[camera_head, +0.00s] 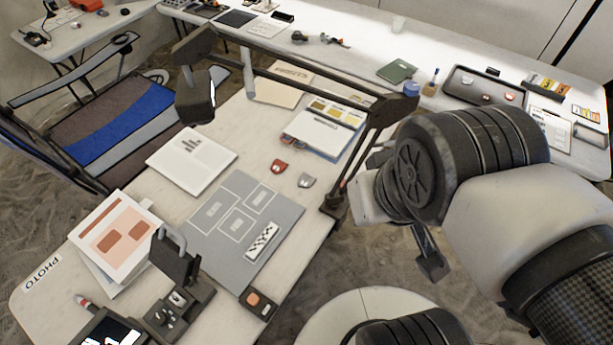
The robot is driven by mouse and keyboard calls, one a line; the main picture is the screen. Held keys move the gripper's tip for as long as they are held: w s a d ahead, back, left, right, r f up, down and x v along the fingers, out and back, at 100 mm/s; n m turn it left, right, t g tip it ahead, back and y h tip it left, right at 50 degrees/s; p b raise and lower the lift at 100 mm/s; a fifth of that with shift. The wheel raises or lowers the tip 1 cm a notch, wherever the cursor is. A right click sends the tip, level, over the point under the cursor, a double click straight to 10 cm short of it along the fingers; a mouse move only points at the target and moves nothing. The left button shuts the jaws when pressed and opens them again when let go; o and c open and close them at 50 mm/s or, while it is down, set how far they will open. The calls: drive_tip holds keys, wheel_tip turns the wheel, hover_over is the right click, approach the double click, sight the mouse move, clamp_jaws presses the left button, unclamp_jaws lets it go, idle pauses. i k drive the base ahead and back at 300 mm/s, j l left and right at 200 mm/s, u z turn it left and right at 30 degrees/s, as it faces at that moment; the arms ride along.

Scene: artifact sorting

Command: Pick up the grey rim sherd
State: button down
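The grey rim sherd (306,181) lies flat on the white table, just above the right corner of the grey mat (208,248). A red sherd (279,166) lies close to its upper left, apart from it. My gripper (431,262) is to the right of the table edge, mostly hidden behind my own wrist. One dark finger part shows below the wrist. It is clear of the sherd, and its opening is hidden.
A jointed lamp arm (376,128) spans the table, its clamp (334,203) at the edge right of the sherd. White papers (192,161) lie left; a chair (110,120) stands beyond.

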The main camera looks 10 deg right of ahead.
sight(305, 181)
drive_tip(key=i+l+u, duration=0.1)
drive_tip(key=u, duration=0.3)
drive_tip(key=l+u, duration=0.55)
drive_tip(key=u, duration=0.2)
drive_tip(key=l+u, duration=0.15)
drive_tip(key=l, duration=0.85)
drive_tip(key=k+l+u, duration=0.2)
drive_tip(key=l, duration=0.75)
drive_tip(key=i+j, duration=0.35)
drive_tip(key=j, duration=0.1)
